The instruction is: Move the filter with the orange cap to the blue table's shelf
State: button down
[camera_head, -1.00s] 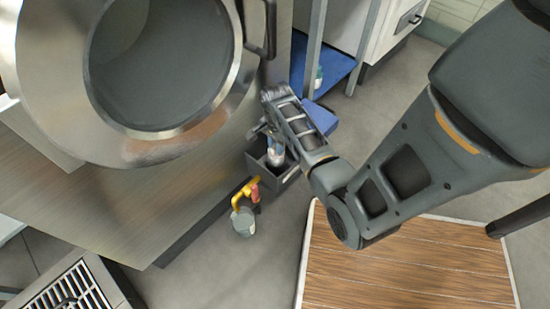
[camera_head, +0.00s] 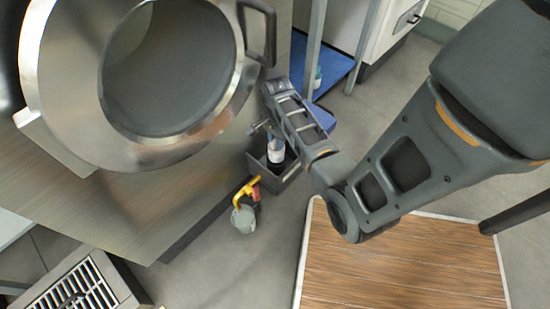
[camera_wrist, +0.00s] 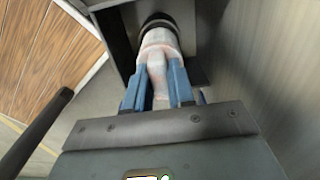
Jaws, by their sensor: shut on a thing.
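A whitish, pink-tinged cylinder, which I take to be the filter (camera_wrist: 158,48), sits between the two blue fingers of my gripper (camera_wrist: 160,78) in the wrist view. The gripper is shut on it. A dark band shows at its far end; no orange cap is visible. In the head view the filter (camera_head: 276,151) is pale and upright, at or in the mouth of a dark grey bin (camera_head: 283,181); I cannot tell whether it touches the bin. My gripper (camera_head: 270,138) is partly hidden by my arm. The blue table's shelf (camera_head: 335,72) lies beyond, at top centre.
A small bottle (camera_head: 318,77) stands on the blue shelf beside grey posts (camera_head: 316,45). A large steel drum (camera_head: 60,75) stands close on the left. A grey bucket with a yellow item (camera_head: 244,218) is on the floor. A wooden platform (camera_head: 400,270) is at lower right.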

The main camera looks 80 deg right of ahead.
jog(key=shift+r+p, duration=0.9)
jog(key=shift+r, duration=0.05)
